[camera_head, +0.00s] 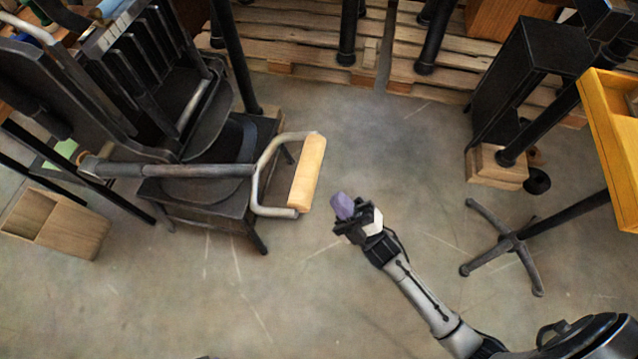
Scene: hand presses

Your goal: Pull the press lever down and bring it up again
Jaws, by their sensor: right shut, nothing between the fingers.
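The press (190,130) is a dark metal machine on legs at the left. Its lever (170,170) is a grey bar running to the right. It ends in a bent metal frame with a pale wooden grip (307,174). My right gripper (347,212) is shut and empty, to the right of and a little below the wooden grip, apart from it. Its tip looks purple. My right arm comes in from the lower right. My left gripper is not in view.
A wooden box (55,222) stands on the floor at the left. Wooden pallets (305,50) lie along the back. At the right stand a dark metal stand on a wooden block (495,166), a yellow tray (612,150) and a footed stand (512,243). The middle floor is clear.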

